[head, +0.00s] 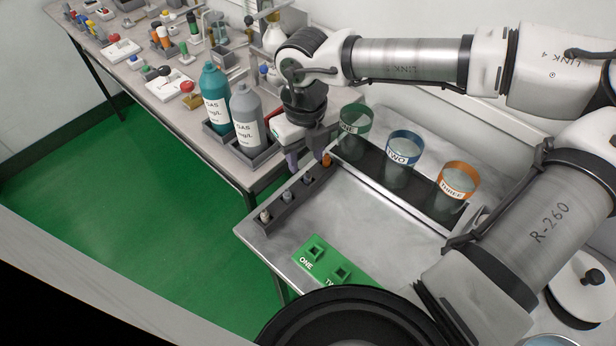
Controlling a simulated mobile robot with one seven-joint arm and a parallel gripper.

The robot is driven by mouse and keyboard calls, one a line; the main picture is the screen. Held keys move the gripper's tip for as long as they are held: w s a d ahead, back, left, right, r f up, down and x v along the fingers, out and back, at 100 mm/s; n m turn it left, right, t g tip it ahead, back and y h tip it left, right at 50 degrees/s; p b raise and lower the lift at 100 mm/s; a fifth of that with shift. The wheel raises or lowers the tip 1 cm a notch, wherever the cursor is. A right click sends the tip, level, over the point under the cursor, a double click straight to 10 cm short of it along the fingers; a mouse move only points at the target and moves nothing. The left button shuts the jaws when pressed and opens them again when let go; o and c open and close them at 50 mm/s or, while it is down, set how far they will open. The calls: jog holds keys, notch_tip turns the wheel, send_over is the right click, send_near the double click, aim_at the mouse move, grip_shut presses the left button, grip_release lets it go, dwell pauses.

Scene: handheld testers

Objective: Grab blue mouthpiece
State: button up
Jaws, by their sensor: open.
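A dark narrow rack (296,207) lies along the left edge of the metal tray table and holds several small mouthpieces. The one at its far end is orange (327,160); the one at its near end is pale grey (265,215). The middle ones are dark and small, and I cannot tell for sure which is blue. My gripper (306,163) points down above the far part of the rack, with its fingers apart. I see nothing held between them. The fingers hide part of the rack's far end.
Three cups stand in a black tray: green ONE (356,127), blue TWO (402,158), orange THREE (458,188). A green holder (326,258) lies in front. Teal (215,95) and grey (246,118) gas bottles stand left of my gripper. The metal surface between is clear.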

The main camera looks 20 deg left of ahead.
aim_at(308, 172)
jog(key=shift+w+f+p, duration=0.2)
jog(key=shift+f+p, duration=0.15)
jog(key=shift+f, duration=1.1)
jog(key=shift+w+f+p, duration=0.2)
jog(key=shift+f+p, duration=0.1)
jog(key=shift+f, duration=1.1)
grip_shut()
